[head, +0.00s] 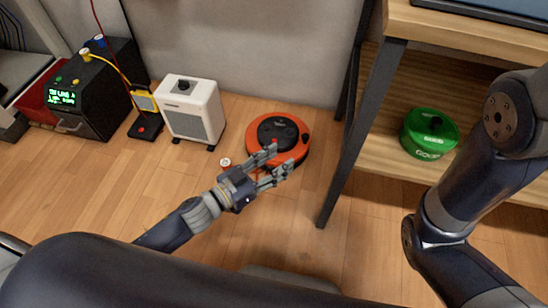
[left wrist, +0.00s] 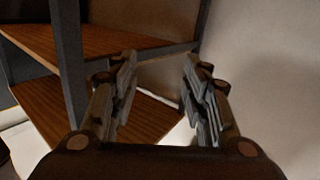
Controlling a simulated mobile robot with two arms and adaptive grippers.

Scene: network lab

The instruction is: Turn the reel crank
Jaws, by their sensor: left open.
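The reel (head: 301,151) is a round orange body with a black centre, lying on the wooden floor near the wall. A small red spot shows on its black top; I cannot make out the crank for certain. My left gripper (head: 281,160) is open and empty, and its fingers overlap the near side of the reel in the head view. I cannot tell whether they touch it. In the left wrist view, the open fingers of the left gripper (left wrist: 160,85) point toward a shelf and wall; the reel does not show there. My right arm is at the right, its gripper out of view.
A wooden shelf unit (head: 465,28) with dark legs stands right of the reel, holding a green round container (head: 428,134). A white heater-like box (head: 193,108) and a black unit with a green display (head: 100,85) stand left. A small white disc (head: 225,162) lies on the floor.

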